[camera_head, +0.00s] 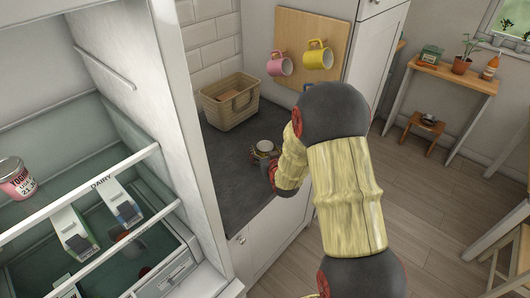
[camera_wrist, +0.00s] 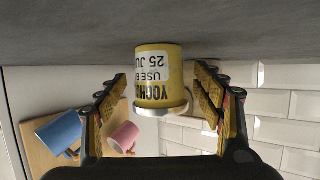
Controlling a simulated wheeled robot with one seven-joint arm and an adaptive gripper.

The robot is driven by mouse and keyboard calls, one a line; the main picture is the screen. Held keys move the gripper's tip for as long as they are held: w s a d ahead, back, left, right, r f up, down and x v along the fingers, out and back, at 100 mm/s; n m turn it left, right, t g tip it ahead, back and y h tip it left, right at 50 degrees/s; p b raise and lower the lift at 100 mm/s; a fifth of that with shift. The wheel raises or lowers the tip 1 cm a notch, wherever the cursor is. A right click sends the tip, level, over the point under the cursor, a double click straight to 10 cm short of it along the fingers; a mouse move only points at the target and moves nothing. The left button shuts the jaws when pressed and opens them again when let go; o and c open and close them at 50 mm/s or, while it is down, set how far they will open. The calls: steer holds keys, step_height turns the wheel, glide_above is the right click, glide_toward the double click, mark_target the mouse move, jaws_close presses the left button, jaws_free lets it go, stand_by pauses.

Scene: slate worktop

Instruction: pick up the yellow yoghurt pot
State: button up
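The yellow yoghurt pot (camera_wrist: 157,66) stands on the slate worktop (camera_wrist: 60,35), which shows upside down in the wrist view. Its label reads "USE BY 25 JU", and its silver rim faces my palm side. My gripper (camera_wrist: 161,75) is open, with one finger on each side of the pot and a gap visible on both sides. In the head view only the pot's pale lid (camera_head: 265,146) shows clearly, with my dark fingers around it. My arm hides part of the worktop there.
A wicker basket (camera_head: 230,103) stands behind on the worktop. Pink (camera_head: 280,65) and yellow (camera_head: 318,55) mugs hang on a wooden board. The open fridge at left holds a red-labelled pot (camera_head: 16,180) and cartons (camera_head: 73,235). The front worktop (camera_head: 235,200) is clear.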

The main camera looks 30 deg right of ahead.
steer(key=shift+c, duration=1.2)
steer(key=c, duration=1.1)
steer(key=shift+c, duration=0.3)
